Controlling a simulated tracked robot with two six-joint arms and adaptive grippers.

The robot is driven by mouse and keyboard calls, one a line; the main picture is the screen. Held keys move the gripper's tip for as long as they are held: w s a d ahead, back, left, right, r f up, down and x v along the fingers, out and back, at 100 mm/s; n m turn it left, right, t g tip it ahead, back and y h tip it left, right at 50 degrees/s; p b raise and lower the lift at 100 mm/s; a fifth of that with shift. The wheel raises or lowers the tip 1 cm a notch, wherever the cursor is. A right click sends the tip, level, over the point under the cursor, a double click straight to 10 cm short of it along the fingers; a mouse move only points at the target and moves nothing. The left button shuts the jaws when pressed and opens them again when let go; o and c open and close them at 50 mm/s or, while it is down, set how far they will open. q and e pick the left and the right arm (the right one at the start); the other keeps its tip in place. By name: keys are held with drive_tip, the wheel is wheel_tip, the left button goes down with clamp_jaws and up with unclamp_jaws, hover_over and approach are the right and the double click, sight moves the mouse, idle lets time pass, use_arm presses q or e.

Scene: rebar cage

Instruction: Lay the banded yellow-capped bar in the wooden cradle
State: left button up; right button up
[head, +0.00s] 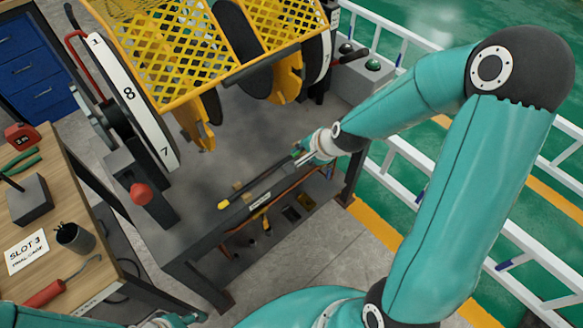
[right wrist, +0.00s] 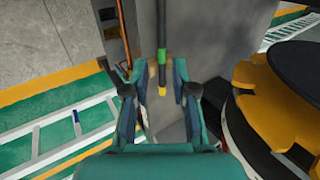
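A thin dark bar with a yellow cap (head: 223,205) lies along the front part of the grey bench, running up and right toward my right gripper. In the right wrist view, a dark bar (right wrist: 162,50) with a green band and a yellow end shows between the fingers. My right gripper (head: 303,157) is low over the bench; its fingers (right wrist: 158,98) are spread, with clear gaps on both sides of the bar. Small wooden blocks (head: 237,186), perhaps the cradle, sit near the capped end. Part of my left arm (head: 180,320) shows at the bottom edge; its fingers are unclear.
A yellow mesh guard and numbered wheel (head: 130,95) stand over the bench's back left. A wooden side table (head: 85,190) holds tools, a cup and a slot card. A control box with green buttons (head: 362,82) is at back right. White railings lie beyond.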

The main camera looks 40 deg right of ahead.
drive_tip(key=s+a+f+n+g+y, duration=0.1)
drive_tip(key=s+a+f+n+g, duration=0.2)
drive_tip(key=s+a+f+n, duration=0.3)
drive_tip(key=s+a+f+n+g+y, duration=0.2)
drive_tip(key=s+a+f+n, duration=0.5)
drive_tip(key=a+f, duration=0.6)
drive_tip(key=shift+s+a+f+n+g, duration=0.35)
drive_tip(key=shift+a+n+g, duration=0.15)
drive_tip(key=shift+a+n, duration=0.3)
drive_tip(key=shift+w+d, duration=0.15)
